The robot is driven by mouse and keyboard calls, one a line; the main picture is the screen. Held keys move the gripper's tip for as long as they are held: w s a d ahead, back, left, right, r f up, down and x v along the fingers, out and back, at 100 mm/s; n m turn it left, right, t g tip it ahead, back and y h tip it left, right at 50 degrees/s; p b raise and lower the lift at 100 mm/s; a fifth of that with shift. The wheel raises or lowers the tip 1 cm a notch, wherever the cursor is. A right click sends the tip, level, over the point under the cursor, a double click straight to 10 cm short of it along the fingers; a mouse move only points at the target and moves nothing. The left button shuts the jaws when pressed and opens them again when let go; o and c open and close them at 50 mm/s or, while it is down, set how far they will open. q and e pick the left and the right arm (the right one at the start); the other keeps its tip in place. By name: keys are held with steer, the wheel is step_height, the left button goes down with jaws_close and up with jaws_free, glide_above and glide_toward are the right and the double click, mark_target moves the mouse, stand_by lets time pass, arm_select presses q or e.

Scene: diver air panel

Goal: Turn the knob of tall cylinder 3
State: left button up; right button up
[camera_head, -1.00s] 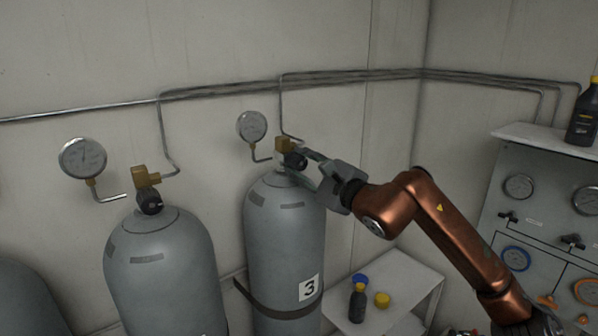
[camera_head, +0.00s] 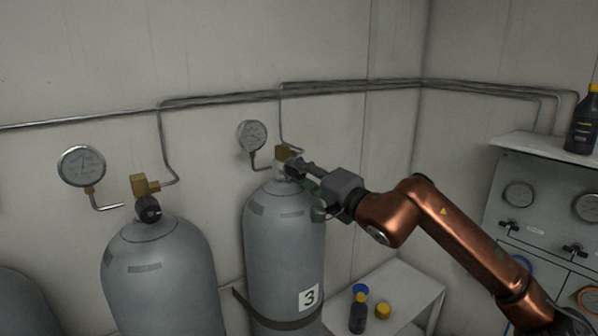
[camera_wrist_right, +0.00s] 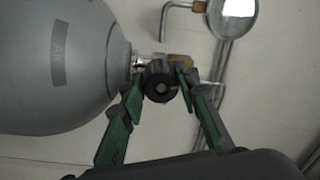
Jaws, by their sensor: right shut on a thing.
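Tall cylinder 3 (camera_head: 283,240) is a grey tank with a "3" label and stands against the back wall. Its brass valve (camera_head: 284,153) sits on top. Its black knob (camera_wrist_right: 160,82) shows in the right wrist view, between the two green and grey fingers. My right gripper (camera_head: 296,166) reaches in from the right at the valve and is shut on the knob. In the head view the fingers largely hide the knob. In the right wrist view the gripper (camera_wrist_right: 160,88) has one finger on each side of the knob. My left gripper is not in view.
Another grey cylinder (camera_head: 160,275) with a black knob (camera_head: 148,208) stands to the left. Gauges (camera_head: 252,135) and pipes run along the wall. A white side table (camera_head: 405,285) with a black bottle (camera_head: 358,314) is at the lower right, below my right arm. A control panel (camera_head: 545,205) stands at the far right.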

steer(key=n+p, duration=0.1)
steer(key=n, duration=0.2)
steer(key=n+p, duration=0.1)
steer(key=n, duration=0.2)
steer(key=shift+n+p, duration=0.3)
steer(key=shift+p, duration=0.05)
steer(key=n+p, duration=0.2)
steer(key=n, duration=0.2)
steer(key=shift+f, duration=0.15)
steer(key=shift+n+g+p, duration=0.3)
steer(key=shift+n+p, duration=0.1)
steer(key=shift+n, duration=0.3)
steer(key=shift+f, duration=0.1)
steer(key=o, duration=1.2)
steer(key=shift+c, duration=0.2)
steer(key=shift+r, duration=0.2)
